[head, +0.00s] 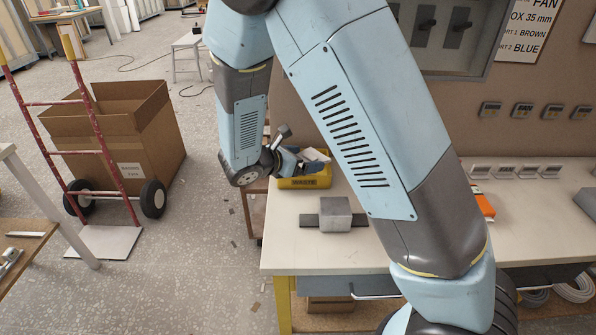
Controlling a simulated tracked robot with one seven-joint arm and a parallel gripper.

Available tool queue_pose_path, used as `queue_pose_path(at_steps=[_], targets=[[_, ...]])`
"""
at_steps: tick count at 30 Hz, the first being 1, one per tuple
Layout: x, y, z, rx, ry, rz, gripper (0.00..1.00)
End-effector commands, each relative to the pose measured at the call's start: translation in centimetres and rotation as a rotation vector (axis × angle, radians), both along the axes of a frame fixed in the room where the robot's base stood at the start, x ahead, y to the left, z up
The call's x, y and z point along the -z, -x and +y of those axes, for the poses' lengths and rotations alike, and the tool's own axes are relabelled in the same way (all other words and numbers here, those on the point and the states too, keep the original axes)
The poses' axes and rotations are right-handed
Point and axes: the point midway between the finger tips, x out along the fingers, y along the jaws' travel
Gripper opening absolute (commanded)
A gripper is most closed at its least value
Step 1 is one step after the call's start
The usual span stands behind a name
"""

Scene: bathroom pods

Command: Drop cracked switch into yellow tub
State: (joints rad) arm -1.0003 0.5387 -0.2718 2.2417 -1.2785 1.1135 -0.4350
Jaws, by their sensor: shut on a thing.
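The yellow tub (288,183) stands at the back left corner of the workbench, with a dark label on its front. My gripper (313,163) is just over the tub, partly in front of its opening. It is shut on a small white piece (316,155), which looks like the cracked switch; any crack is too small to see. I cannot tell whether the piece is above the rim or inside it. My arm hides part of the bench to the right of the tub.
A grey metal block (335,214) on a dark strip sits on the bench in front of the tub. Several white units (515,171) and an orange box (482,203) lie to the right. A cardboard box (120,130) and a red hand truck (95,155) stand on the floor at left.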

Motion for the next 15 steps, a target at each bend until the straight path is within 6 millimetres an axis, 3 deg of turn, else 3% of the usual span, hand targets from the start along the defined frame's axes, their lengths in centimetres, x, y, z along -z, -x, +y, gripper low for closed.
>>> queue_pose_path(at_steps=[6,7,8,15], targets=[[0.02,0.00,0.00,0.000,0.000,0.000,0.64],[0.01,0.00,0.00,0.000,0.000,0.000,0.96],[0.02,-0.01,-0.01,0.000,0.000,0.000,0.99],[0.00,0.02,0.01,0.000,-0.001,0.001,1.00]])
